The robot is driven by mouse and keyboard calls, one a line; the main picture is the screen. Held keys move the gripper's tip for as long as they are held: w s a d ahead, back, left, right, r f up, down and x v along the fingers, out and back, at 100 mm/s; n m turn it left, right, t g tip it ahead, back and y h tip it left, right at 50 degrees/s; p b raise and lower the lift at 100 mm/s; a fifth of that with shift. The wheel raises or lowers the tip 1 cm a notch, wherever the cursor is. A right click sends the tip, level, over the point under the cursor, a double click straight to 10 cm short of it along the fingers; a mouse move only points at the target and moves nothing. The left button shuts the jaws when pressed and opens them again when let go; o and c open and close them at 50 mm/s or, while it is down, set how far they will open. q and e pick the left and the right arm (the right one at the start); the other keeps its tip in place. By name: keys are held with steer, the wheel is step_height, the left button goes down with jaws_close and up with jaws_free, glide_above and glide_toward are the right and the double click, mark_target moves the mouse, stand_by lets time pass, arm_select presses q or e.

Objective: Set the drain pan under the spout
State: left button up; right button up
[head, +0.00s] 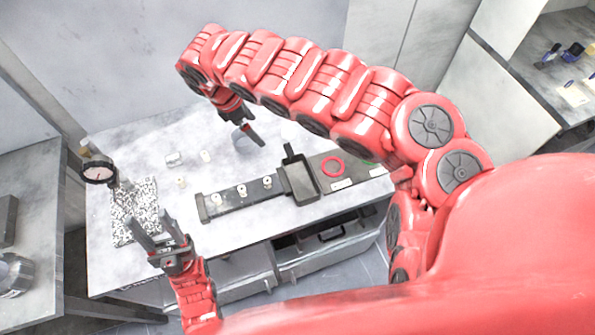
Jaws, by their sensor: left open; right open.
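A dark rectangular pan (301,184) with raised walls and an upright dark handle at its back lies on the light table, and looks like the drain pan. I cannot clearly pick out a spout. My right gripper (251,142) is open and empty, behind and left of the pan, apart from it. My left gripper (150,219) is open and empty over the front left of the table, near a speckled black-and-white plate (146,194) and far from the pan.
A dark rail (230,202) with several small pale fittings adjoins the pan's left side. A red ring (333,166) lies right of the pan. A round gauge (98,171) stands at the table's left. Small pale parts lie at the back left. Open shelving is below the table.

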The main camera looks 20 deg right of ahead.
steer(key=d, duration=0.2)
steer(key=b, duration=0.4)
glide_toward(288, 149)
steer(key=shift+h, duration=0.4)
step_height(288, 149, down, 5)
steer(key=shift+s+d, duration=0.1)
steer(key=shift+s, duration=0.05)
steer(key=shift+d+f, duration=0.25)
steer(key=shift+f, duration=0.1)
steer(key=p+x, duration=0.1)
steer(key=x, duration=0.1)
steer(key=d+p+x, duration=0.1)
steer(key=x, duration=0.1)
steer(key=shift+d+f, duration=0.15)
steer(key=shift+f, duration=0.2)
steer(key=shift+w, duration=0.2)
jaws_close()
steer(key=shift+r, duration=0.15)
